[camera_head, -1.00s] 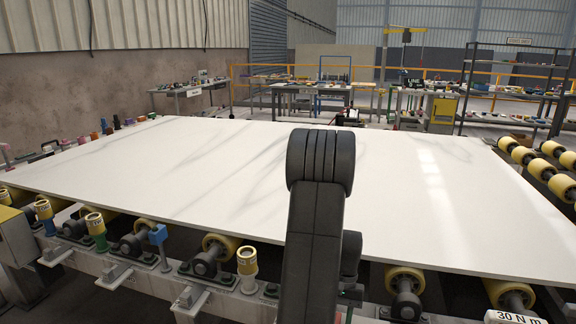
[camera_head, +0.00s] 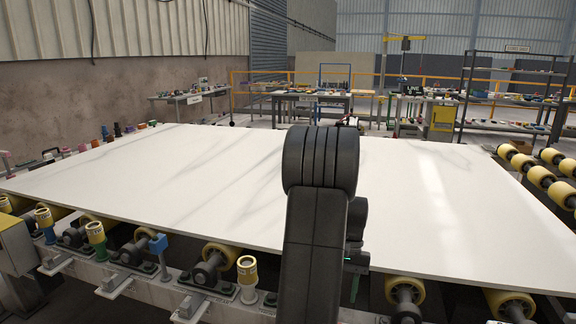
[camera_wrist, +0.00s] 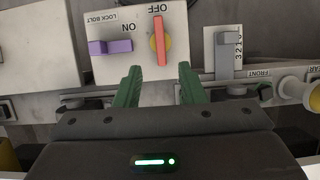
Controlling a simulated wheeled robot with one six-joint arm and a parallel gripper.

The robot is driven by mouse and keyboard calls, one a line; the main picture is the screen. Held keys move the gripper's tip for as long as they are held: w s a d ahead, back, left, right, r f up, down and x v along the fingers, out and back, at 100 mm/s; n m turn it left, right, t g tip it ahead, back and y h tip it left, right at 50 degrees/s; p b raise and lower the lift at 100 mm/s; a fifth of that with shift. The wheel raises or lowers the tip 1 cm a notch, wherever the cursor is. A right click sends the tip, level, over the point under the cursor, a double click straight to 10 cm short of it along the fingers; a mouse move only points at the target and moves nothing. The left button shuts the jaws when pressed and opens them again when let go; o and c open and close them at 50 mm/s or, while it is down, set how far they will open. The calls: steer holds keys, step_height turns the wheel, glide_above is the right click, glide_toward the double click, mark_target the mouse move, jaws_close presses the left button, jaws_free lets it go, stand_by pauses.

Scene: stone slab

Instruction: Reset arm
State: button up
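My gripper (camera_wrist: 162,84) shows in the wrist view with its two green fingers apart and nothing between them. Past the fingertips is a pale panel with a red handle (camera_wrist: 159,40) by the OFF label and a purple handle (camera_wrist: 110,47) by the ON and LOCK BOLT labels. A visible gap lies between the fingertips and the red handle. In the head view my dark arm rises in the middle, in front of the white stone slab (camera_head: 200,180).
The slab lies flat over yellow rollers (camera_head: 405,292). To the right in the wrist view is a grey slider (camera_wrist: 229,55) beside a number scale. Workbenches (camera_head: 300,97) stand at the back.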

steer(key=b+x, duration=0.1)
steer(key=x, duration=1.1)
steer(key=shift+w+f, duration=0.1)
steer(key=shift+w+n+h+b, duration=0.15)
steer(key=shift+n+h+b, duration=0.2)
steer(key=shift+n, duration=0.45)
steer(key=n+h+b, duration=0.1)
steer(key=n, duration=0.2)
steer(key=shift+a+n+h, duration=0.1)
steer(key=shift+n+h, duration=0.15)
steer(key=shift+n, duration=0.15)
steer(key=n+h+b, duration=0.1)
steer(key=n, duration=0.2)
steer(key=shift+r+b, duration=0.2)
steer(key=shift+b, duration=0.15)
